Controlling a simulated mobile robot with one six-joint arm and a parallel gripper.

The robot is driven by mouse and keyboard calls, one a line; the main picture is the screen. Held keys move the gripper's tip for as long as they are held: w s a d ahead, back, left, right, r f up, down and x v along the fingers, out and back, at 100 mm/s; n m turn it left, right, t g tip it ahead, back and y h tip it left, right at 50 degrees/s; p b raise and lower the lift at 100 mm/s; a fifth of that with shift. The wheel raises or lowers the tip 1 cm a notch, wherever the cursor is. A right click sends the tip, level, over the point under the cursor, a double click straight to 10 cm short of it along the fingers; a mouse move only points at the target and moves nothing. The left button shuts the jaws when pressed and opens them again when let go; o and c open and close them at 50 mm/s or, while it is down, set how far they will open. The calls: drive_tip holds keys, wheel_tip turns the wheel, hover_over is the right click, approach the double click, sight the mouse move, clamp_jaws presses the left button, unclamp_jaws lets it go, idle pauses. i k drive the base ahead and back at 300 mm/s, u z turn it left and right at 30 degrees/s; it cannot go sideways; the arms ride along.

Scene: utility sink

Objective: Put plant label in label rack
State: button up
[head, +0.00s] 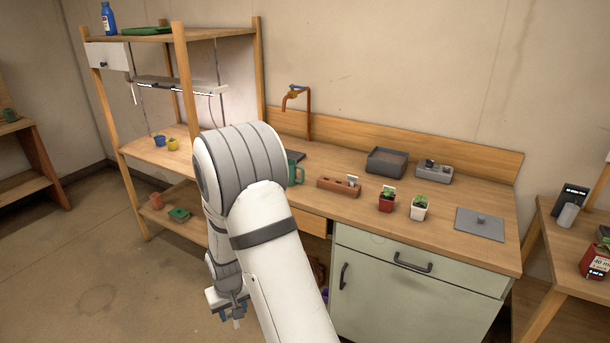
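A small white plant label (389,189) stands upright in a red pot (386,203) with a green seedling on the counter. A brown block with holes (334,187), which looks like the label rack, lies to its left on the counter. Another small white label (353,180) shows at the block's right end; I cannot tell exactly how it sits. My gripper (231,316) hangs low at the left, pointing down in front of the counter and away from both. Its fingers are too small to tell whether they are open, and I see nothing held.
A white pot with a seedling (418,212) stands right of the red pot. A grey tray (386,162), a grey block (433,172), a teal mug (297,173) and a grey lid-like plate (480,223) are on the counter. A wooden shelf (183,90) stands at the left.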

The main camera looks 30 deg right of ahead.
sight(326, 186)
drive_tip(key=i, duration=0.9)
drive_tip(key=z, duration=0.1)
